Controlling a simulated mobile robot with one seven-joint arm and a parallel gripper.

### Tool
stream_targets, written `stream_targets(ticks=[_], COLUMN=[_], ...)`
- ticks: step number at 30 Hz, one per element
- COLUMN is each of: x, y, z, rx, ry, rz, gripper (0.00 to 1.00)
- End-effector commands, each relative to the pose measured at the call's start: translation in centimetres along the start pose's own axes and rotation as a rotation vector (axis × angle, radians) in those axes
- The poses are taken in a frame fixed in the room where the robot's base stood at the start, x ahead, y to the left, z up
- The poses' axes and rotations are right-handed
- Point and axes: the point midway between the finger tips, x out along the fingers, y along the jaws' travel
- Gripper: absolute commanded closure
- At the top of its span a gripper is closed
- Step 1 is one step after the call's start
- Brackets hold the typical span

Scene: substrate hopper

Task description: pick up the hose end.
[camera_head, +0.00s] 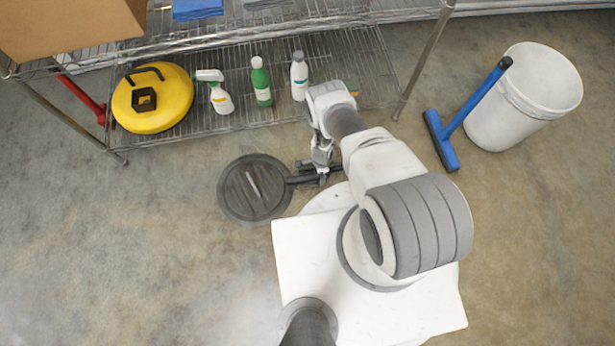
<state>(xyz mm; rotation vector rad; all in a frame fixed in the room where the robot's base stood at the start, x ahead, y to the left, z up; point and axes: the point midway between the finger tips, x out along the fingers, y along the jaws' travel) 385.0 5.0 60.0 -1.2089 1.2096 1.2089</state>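My gripper (318,172) is low over the floor, left of my arm, and looks very small in the head view. Its dark fingers are partly merged with a short dark bar (300,180). This bar runs left to a dark round disc (240,200) lying flat on the floor. The disc has a pale streak across its top. I cannot tell whether the bar is the hose end, or whether my fingers touch it. I see no other clear hose. Whether the gripper is open or shut does not show.
A wire shelf rack (345,60) stands behind, holding a yellow round container (170,112), a spray bottle (220,100), a green bottle (261,85) and a white bottle (299,80). A white bucket (510,115) and blue squeegee (441,145) are right. Floor at left is clear.

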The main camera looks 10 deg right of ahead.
Motion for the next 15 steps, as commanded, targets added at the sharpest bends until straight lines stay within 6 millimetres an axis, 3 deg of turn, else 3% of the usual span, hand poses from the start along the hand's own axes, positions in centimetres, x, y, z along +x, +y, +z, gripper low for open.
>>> stream_targets(ticks=[3, 15], x=[-0.07, -0.07], y=[0.0, 0.01], z=[0.0, 0.01], rx=[0.0, 0.0], ry=[0.0, 0.0], rz=[0.0, 0.0], gripper=[0.16, 0.88])
